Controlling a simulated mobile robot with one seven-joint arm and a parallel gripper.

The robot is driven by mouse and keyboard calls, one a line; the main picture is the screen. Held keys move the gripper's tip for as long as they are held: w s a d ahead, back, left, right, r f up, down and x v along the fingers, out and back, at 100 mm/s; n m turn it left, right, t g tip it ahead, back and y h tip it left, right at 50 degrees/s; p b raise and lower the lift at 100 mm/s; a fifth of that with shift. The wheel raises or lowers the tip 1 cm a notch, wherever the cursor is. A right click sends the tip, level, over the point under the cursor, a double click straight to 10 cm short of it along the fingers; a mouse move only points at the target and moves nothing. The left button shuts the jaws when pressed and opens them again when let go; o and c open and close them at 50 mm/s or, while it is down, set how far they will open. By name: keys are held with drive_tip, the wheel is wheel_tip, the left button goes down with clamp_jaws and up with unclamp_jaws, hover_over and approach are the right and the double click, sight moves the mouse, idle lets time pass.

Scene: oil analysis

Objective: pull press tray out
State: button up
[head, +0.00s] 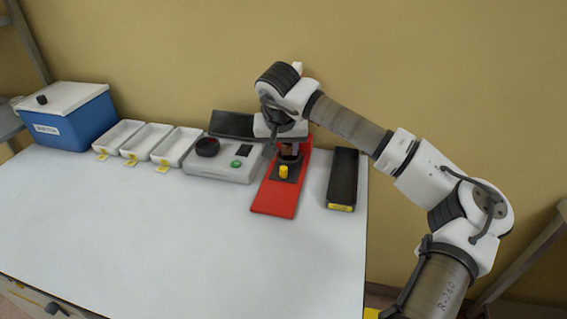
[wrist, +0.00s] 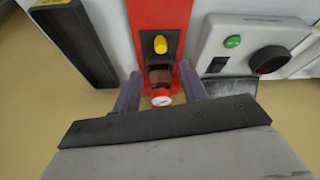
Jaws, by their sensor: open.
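The red press (head: 274,198) stands at the back right of the table, and its red body also shows in the wrist view (wrist: 159,12). Its dark tray (wrist: 148,50) has a yellow knob (wrist: 160,44) at the front; the knob also shows in the head view (head: 283,171). A brown cylindrical part (wrist: 160,78) sits behind the knob, with a red-rimmed gauge (wrist: 161,99) beyond it. My gripper (wrist: 160,72) is open, with one finger on each side of the press's back part. It holds nothing. In the head view my arm hides the press's upper part.
A grey device (head: 222,160) with a green button stands left of the press. A long black block (head: 342,178) lies to its right. Several white trays (head: 147,141) and a blue box (head: 70,122) stand further left. The table front is clear.

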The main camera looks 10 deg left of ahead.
sight(283, 169)
drive_tip(key=p+x, duration=0.2)
drive_tip(key=x, duration=0.8)
drive_tip(key=shift+f, duration=0.2)
clamp_jaws()
